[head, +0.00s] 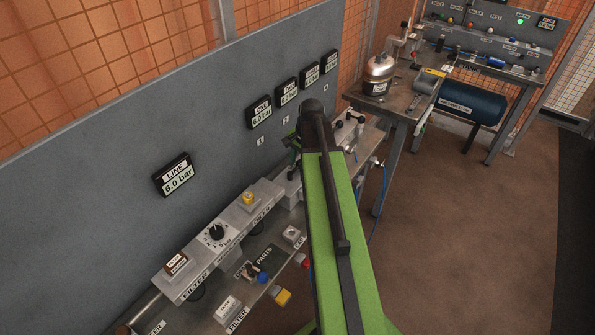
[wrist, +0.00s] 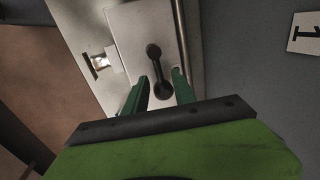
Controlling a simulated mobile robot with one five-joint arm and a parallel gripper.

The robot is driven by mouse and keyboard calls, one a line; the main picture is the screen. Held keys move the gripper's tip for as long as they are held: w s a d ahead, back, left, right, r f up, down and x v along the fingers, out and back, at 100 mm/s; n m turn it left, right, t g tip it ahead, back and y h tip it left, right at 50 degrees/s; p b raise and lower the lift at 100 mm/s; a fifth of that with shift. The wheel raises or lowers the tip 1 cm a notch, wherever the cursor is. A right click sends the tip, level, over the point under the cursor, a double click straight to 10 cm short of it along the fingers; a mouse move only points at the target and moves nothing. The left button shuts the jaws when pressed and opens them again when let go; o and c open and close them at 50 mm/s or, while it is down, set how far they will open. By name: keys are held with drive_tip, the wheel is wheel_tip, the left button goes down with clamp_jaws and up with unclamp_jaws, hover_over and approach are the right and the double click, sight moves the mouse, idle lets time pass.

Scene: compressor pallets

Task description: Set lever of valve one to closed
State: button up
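In the wrist view a black lever (wrist: 157,68) with rounded ends lies across a pale grey valve block (wrist: 124,22). A plate marked 1 (wrist: 307,32) is on the grey panel to the right. My gripper (wrist: 161,80) is open, its two green fingers apart, one on each side of the lever's lower end. I cannot tell whether a finger touches the lever. In the head view my green arm hides most of this valve, and only a bit of my gripper (head: 292,142) shows left of the arm.
The grey back panel (head: 110,130) carries a line gauge (head: 175,175) and several smaller gauges. The bench in front holds a filter unit (head: 215,240) and loose parts. Another black-knobbed lever (head: 354,117) shows right of my arm. A second table (head: 400,100) stands beyond; brown floor is open at right.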

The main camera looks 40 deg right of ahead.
drive_tip(key=shift+r, duration=0.1)
clamp_jaws()
drive_tip(key=shift+d, duration=0.15)
idle(1.2)
